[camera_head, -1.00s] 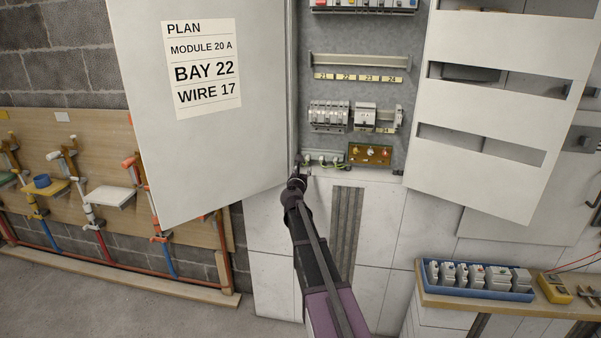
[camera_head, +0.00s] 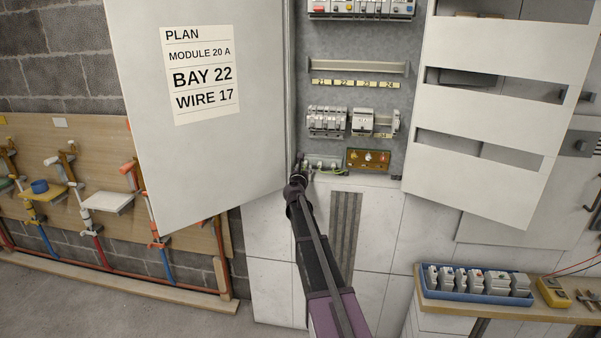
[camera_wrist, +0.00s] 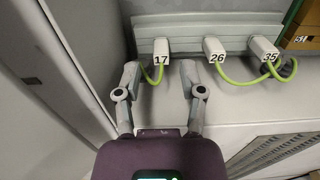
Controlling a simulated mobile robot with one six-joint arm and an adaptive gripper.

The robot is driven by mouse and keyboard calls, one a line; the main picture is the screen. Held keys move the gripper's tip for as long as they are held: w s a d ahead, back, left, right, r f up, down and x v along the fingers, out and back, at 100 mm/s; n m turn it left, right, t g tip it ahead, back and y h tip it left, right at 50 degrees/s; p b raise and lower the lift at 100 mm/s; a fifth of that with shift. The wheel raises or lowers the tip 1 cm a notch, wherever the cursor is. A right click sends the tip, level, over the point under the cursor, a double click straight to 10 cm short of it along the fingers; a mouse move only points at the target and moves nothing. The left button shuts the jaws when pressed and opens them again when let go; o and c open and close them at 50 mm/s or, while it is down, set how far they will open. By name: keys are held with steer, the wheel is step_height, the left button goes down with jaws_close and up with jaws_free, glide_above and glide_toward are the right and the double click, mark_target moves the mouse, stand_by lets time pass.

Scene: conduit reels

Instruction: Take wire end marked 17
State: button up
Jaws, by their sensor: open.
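The wire end marked 17 (camera_wrist: 161,53) is a white tag with a yellow-green wire, seated on a grey holder strip (camera_wrist: 190,24) in the wrist view. My gripper (camera_wrist: 164,78) is open, with one finger on each side below tag 17. The left finger is close to its wire; I cannot tell whether they touch. Wire ends marked 26 (camera_wrist: 216,52) and 35 (camera_wrist: 266,50) stand to the right on the same strip. In the head view my gripper (camera_head: 299,166) is at the cabinet's lower left, and the tags are too small to read.
The open cabinet door (camera_head: 220,165) bears a plan reading module 20 A, bay 22, wire 17. A brass terminal block (camera_head: 367,160) is right of the wires. A slotted cover panel (camera_head: 480,110) hangs at right. A blue tray of modules (camera_head: 477,293) sits on a bench.

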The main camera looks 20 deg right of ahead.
steer(key=shift+x, duration=1.2)
jaws_close()
steer(key=shift+v, duration=1.15)
stand_by(0.8)
steer(key=shift+v, duration=2.9)
